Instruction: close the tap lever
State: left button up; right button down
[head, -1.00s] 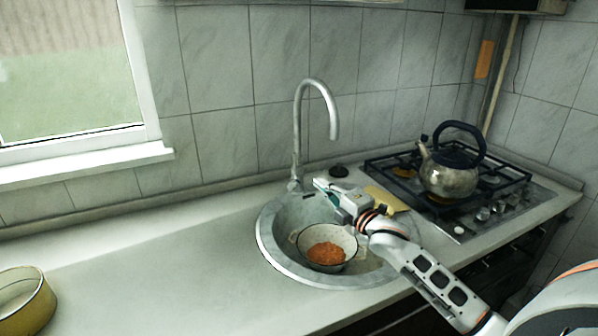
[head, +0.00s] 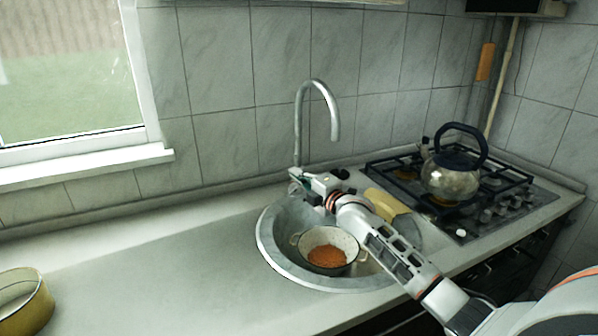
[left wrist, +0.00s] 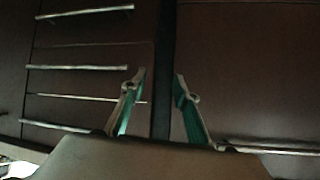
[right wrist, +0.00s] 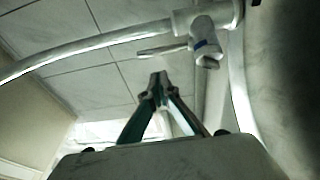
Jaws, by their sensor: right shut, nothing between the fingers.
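The silver tap (head: 299,125) rises from the back rim of the sink, its spout curving over to the right. My right gripper (head: 298,178) is at the tap's base and covers part of it, so the lever cannot be made out in the head view. In the right wrist view, my right gripper (right wrist: 158,80) is shut and empty. The tap body (right wrist: 205,38) with a blue mark is ahead, and its thin lever (right wrist: 163,50) sticks out to the left, just beyond the fingertips. Contact cannot be told. My left gripper (left wrist: 158,82) is open and empty.
A pot with orange contents (head: 327,257) sits in the round sink (head: 270,250). A yellow item (head: 388,203) lies right of it. A kettle (head: 450,178) stands on the hob (head: 515,205). The left counter (head: 150,265) is mostly clear. Drawer handles (left wrist: 80,67) face my left gripper.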

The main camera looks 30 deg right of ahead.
aim_at(295, 164)
jog(key=shift+w+d, duration=1)
jog(key=shift+w, duration=0.1)
jog(key=shift+w+d+r+m, duration=0.2)
jog(key=shift+w+d+m, duration=0.1)
jog(key=shift+w+d, duration=0.15)
jog(key=shift+f, duration=0.1)
